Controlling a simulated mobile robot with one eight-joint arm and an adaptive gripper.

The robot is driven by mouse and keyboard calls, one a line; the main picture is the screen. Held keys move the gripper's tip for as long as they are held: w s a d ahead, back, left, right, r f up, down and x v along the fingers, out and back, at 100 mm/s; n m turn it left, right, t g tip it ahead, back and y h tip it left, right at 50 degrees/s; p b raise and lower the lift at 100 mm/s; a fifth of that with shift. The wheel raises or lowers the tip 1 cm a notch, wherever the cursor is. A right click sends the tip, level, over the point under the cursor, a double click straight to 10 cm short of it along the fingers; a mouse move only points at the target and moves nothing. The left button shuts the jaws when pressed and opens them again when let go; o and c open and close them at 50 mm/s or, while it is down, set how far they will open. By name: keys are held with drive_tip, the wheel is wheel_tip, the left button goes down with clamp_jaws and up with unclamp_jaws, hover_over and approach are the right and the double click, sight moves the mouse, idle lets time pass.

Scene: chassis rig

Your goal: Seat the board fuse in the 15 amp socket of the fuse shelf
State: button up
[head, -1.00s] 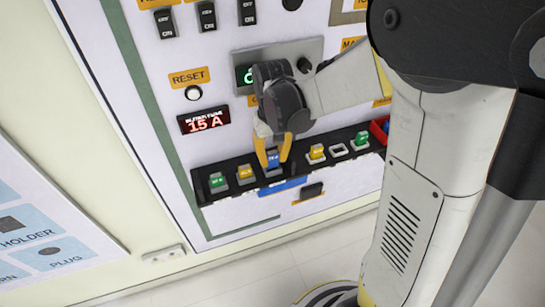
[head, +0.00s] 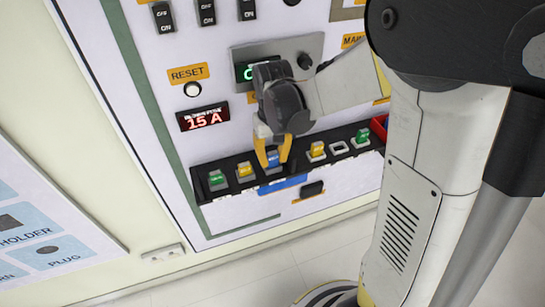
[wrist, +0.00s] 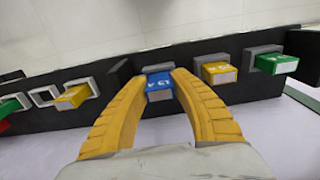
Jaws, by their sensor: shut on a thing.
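The blue board fuse (wrist: 158,84) is between the yellow fingers of my gripper (wrist: 156,74), which is shut on it. In the head view the gripper (head: 273,162) points down at the black fuse shelf (head: 202,181), with the blue fuse (head: 273,158) between its fingertips. In the wrist view the fuse is lined up with a grey socket in the shelf's row. The fingers partly hide this socket, and I cannot tell how deep the fuse sits. A red display (head: 203,117) reads 15 A.
Green (head: 217,180) and yellow (head: 245,171) fuses sit to the left. Another yellow (head: 317,150), an empty socket (head: 340,147) and a green fuse (head: 363,138) are to the right. A blue label (head: 283,184) lies below.

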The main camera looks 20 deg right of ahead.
sight(272, 153)
drive_tip(key=shift+f+b, duration=0.5)
drive_tip(key=shift+f, duration=0.2)
drive_tip(key=o, duration=1.1)
drive_tip(key=shift+r, duration=0.1)
drive_tip(key=shift+c, duration=0.2)
wheel_tip(272, 153, up, 12)
